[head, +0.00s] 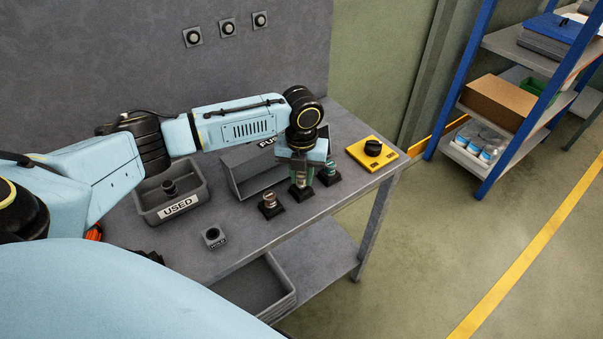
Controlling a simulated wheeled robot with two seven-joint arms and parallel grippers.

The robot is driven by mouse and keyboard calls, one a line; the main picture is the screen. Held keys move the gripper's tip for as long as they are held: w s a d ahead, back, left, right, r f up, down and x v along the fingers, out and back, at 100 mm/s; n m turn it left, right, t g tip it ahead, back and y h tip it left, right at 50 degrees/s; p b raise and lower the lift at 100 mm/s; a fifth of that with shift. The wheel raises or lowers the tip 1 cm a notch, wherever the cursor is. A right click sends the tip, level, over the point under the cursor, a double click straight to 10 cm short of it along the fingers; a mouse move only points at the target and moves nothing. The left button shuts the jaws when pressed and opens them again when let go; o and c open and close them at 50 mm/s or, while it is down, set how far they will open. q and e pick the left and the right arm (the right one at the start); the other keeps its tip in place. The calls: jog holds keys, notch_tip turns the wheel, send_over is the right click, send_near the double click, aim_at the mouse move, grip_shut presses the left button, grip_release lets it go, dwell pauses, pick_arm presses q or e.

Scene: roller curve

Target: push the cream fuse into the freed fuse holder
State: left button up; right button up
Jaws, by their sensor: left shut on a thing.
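My left gripper (301,172) points down over the middle fuse holder (301,193) in the row of three. It is shut on the cream fuse, which is mostly hidden between the fingers. The fuse is low, at the holder; I cannot tell how deep it sits. The near-left holder (270,206) and the far-right holder (328,178) each carry a fuse-like cylinder. My right gripper is not in view.
A grey bin marked USED (147,213) holds a dark cylinder. A grey labelled box (240,178) stands behind the holders. A small grey block (214,237) stands in front. A yellow box with a black knob (362,158) is at the right end of the bench.

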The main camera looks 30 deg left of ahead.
pick_arm(q)
jog(key=shift+p, duration=0.45)
dwell(0.7)
jog(key=shift+p, duration=0.3)
jog(key=shift+f+b, duration=0.4)
jog(key=shift+f, duration=0.45)
dwell(0.4)
jog(key=o, duration=1.1)
jog(key=shift+c, duration=0.2)
notch_tip(320, 180, up, 14)
jog(key=shift+f, duration=0.25)
